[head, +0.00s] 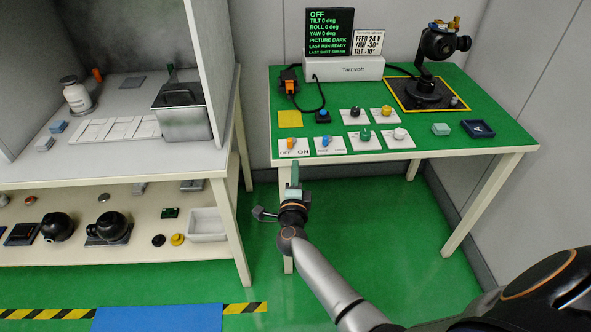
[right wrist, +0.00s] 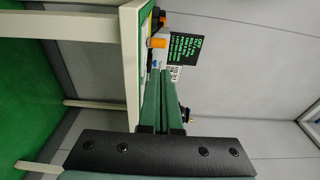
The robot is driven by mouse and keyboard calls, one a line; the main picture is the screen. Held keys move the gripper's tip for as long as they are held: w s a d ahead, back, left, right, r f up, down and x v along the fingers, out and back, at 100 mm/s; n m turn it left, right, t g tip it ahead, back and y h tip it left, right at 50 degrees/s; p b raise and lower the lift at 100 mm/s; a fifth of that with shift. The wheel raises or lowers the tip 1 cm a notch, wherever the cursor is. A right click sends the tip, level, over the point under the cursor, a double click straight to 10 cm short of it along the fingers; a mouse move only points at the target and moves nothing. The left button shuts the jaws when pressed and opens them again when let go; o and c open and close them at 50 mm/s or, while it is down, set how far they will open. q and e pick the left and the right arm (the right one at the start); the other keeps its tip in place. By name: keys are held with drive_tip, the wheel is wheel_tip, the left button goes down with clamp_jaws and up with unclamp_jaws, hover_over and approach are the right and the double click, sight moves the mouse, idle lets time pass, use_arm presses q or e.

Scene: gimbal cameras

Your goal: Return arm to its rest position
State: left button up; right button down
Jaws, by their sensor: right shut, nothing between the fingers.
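My right gripper (head: 292,177) is in front of the green-topped table (head: 458,143), just off its front edge. Its green fingers are shut with nothing between them; they also show in the right wrist view (right wrist: 162,90), pointing toward the table edge. The fingers look apart from the table and its controls. The right arm comes in from the lower right of the head view. My left gripper is not in view.
The table holds a panel of knobs (head: 365,139), an orange switch (head: 291,144) near the front edge, a black gimbal (head: 436,43) and a dark screen (head: 329,33) reading OFF. A shelf (head: 180,259) with a metal bin (head: 182,112) stands left. Green floor between is free.

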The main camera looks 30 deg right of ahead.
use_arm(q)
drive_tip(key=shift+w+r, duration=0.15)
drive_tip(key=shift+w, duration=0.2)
use_arm(e)
drive_tip(key=shift+a, duration=0.3)
